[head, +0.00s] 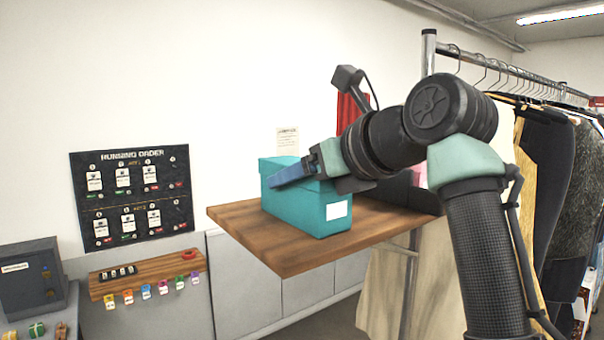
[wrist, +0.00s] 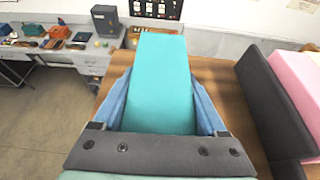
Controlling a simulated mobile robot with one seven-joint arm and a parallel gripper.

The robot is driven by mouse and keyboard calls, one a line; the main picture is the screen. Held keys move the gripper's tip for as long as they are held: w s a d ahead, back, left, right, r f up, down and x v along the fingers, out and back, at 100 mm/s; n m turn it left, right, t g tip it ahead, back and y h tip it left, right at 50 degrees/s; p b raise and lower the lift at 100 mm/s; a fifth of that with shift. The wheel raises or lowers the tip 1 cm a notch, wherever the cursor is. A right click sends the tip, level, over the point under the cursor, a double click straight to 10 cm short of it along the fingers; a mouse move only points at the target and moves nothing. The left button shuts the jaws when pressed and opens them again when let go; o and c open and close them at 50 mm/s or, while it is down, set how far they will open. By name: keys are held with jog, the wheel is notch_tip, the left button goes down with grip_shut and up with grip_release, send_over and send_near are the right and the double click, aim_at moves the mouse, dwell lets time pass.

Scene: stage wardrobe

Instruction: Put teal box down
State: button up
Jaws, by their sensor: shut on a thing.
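The teal box (head: 306,212) is at the wooden table top (head: 290,258) in the head view, with a white label on its near end. Its underside appears to rest on the wood, though I cannot tell for sure that it touches. My gripper (head: 294,176) comes from the right and is shut on the box near its top. In the wrist view, the blue fingers of my gripper (wrist: 160,108) lie along both sides of the teal box (wrist: 163,75), which fills the space between them.
A dark box (wrist: 270,105) and a pink item (wrist: 300,75) stand right of the teal box. A rail of clothes (head: 545,170) is at the right. A grey desk with a dark cabinet (head: 32,280) and small coloured tags is at the left. Bare wood shows around the box.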

jog(key=o, duration=1.4)
jog(key=shift+d, duration=0.1)
jog(key=shift+o, duration=0.2)
jog(key=b+v, duration=0.6)
jog(key=v, duration=0.6)
jog(key=shift+b, duration=0.3)
jog(key=shift+d+f, duration=0.1)
